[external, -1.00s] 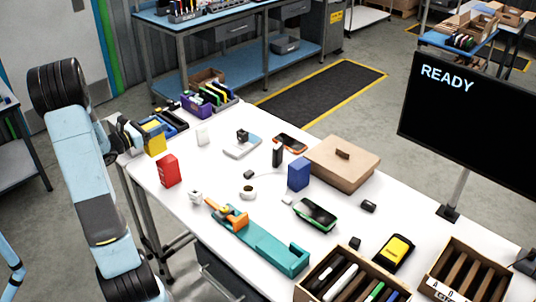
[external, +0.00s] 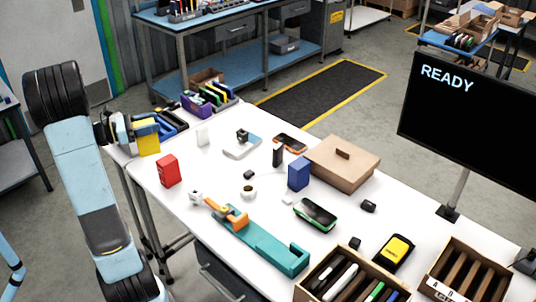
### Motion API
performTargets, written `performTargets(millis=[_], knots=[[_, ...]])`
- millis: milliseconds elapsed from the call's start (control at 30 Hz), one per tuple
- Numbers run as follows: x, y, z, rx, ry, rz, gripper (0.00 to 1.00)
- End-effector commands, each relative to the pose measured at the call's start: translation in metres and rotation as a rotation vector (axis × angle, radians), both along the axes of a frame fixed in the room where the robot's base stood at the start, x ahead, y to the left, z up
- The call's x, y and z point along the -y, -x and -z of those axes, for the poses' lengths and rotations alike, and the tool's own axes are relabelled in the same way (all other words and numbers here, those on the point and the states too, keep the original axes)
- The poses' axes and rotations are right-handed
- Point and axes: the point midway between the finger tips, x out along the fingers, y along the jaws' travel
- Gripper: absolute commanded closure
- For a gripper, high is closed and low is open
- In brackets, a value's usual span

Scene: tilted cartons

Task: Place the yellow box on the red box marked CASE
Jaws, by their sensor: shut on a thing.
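The yellow box (external: 148,140) is at the far left end of the white table, held in my gripper (external: 136,128), which is shut on it. The fingers are small in this view and partly hidden by the box and my own arm. The red box (external: 168,171) stands upright on the table, in front and slightly right of the yellow box, with a gap between them. Its marking is too small to read. Nothing rests on its top.
A blue box (external: 299,173) stands mid-table beside a brown carton (external: 342,162).

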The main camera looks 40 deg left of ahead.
Motion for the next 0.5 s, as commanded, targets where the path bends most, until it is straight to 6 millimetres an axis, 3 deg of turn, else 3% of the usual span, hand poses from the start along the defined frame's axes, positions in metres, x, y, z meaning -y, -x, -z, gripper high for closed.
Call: performTargets(millis=[233, 500], knots=[[-0.026, -0.039, 0.021, 0.001, 0.001, 0.001, 0.96], [-0.043, -0.064, 0.057, 0.001, 0.003, 0.0, 0.96]])
